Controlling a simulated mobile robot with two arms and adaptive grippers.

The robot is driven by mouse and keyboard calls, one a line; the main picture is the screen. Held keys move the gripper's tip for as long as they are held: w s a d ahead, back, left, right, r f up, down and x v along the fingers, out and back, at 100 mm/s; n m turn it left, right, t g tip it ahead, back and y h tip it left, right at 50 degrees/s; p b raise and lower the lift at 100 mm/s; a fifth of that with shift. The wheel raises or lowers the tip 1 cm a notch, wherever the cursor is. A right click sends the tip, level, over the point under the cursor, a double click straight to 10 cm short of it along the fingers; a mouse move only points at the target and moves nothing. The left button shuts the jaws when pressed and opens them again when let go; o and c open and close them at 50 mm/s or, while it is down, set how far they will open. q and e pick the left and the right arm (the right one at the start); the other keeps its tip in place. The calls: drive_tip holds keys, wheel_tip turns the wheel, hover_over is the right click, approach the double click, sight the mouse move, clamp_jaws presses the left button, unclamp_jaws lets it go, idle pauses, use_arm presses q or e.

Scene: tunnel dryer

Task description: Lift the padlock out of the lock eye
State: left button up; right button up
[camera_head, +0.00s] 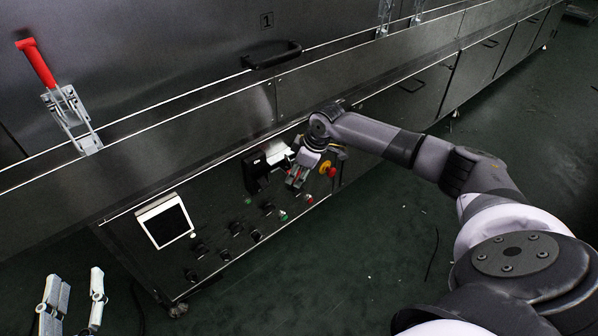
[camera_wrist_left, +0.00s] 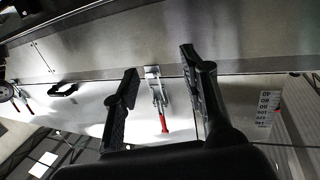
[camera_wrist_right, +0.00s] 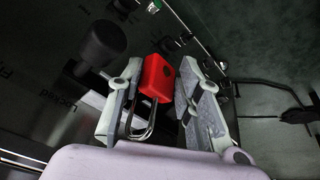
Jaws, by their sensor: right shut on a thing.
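The red padlock (camera_wrist_right: 158,78) is between the fingers of my right gripper (camera_wrist_right: 165,75) in the right wrist view. Its metal shackle (camera_wrist_right: 140,130) points down in that view, toward the wrist. The right gripper is shut on the padlock's body. In the head view the right gripper (camera_head: 297,178) is at the front of the control panel, beside a black switch (camera_head: 257,172); the padlock is mostly hidden there. I cannot make out the lock eye or whether the shackle is through it. My left gripper (camera_head: 73,290) is open and empty at the lower left, well apart from the panel.
The panel (camera_head: 228,222) carries a screen (camera_head: 164,221), several knobs and a yellow-and-red stop button (camera_head: 325,167) close to the right gripper. A red-handled toggle clamp (camera_head: 37,65) is at the upper left. The green floor (camera_head: 390,250) in front is mostly clear.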

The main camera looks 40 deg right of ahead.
sight(291, 165)
drive_tip(key=shift+w+a+r+t+p, duration=0.2)
drive_tip(key=shift+w+a+r, duration=0.1)
drive_tip(key=shift+w+r, duration=0.25)
drive_tip(key=shift+w+a+r+t+p, duration=0.15)
drive_tip(key=shift+w+a+r, duration=0.15)
drive_tip(key=shift+r, duration=0.35)
drive_tip(key=shift+s+r, duration=0.1)
drive_tip(key=shift+r, duration=0.05)
drive_tip(key=o, duration=1)
drive_tip(key=shift+r, duration=0.1)
drive_tip(key=shift+a, duration=0.25)
drive_tip(key=shift+f, duration=0.25)
drive_tip(key=shift+s+d+r, duration=0.1)
drive_tip(key=shift+d, duration=0.1)
drive_tip(key=shift+s+d+r, duration=0.15)
drive_tip(key=shift+r, duration=0.15)
use_arm(q)
drive_tip(key=f+g, duration=0.1)
drive_tip(key=a+f, duration=0.1)
drive_tip(key=f, duration=0.1)
drive_tip(key=s+f+g, duration=0.1)
drive_tip(key=shift+a+f+g+y, duration=0.2)
drive_tip(key=shift+g+y, duration=0.1)
drive_tip(key=shift+y, duration=0.1)
use_arm(e)
drive_tip(key=v, duration=1.1)
drive_tip(key=shift+a+r, duration=0.2)
drive_tip(key=shift+a, duration=0.05)
